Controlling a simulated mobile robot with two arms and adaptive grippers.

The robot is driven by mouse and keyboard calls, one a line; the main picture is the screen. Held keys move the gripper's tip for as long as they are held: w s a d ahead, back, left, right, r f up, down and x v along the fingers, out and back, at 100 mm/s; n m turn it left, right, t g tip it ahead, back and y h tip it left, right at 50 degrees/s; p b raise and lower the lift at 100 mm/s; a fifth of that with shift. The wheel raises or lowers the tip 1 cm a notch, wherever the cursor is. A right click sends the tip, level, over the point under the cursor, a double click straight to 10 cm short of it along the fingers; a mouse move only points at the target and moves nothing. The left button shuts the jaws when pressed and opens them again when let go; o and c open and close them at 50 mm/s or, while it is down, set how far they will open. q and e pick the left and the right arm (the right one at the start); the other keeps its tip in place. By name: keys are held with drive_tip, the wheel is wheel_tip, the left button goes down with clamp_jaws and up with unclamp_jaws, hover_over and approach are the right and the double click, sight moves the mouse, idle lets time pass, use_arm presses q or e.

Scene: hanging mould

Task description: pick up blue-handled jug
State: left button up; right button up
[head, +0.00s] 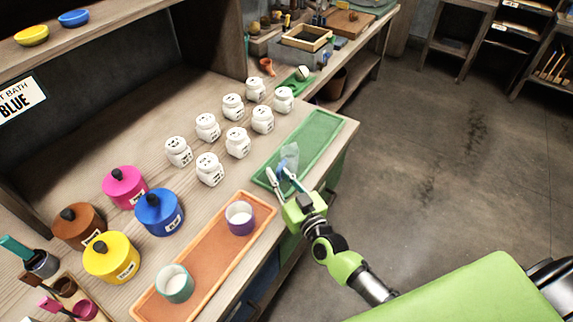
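The blue-handled jug (291,154) is clear and stands on the green tray at the bench's right end. Its blue handle shows at its near side, towards my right gripper. My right gripper (280,175) reaches in from the lower right. Its two fingers are spread apart, with the handle close to their tips and seemingly between them. I cannot tell whether a finger touches it. The gripper partly hides the handle and the near end of the tray. My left gripper is out of view.
The green tray (318,132) is otherwise bare. Several white jars (237,142) stand left of it. An orange tray (200,262) holds a purple cup (240,217) and a teal cup (175,283). A blue lidded pot (158,212) stands left of that tray. Open floor lies right of the bench.

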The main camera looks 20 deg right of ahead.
drive_tip(key=shift+c, duration=0.7)
clamp_jaws()
drive_tip(key=shift+r, duration=0.25)
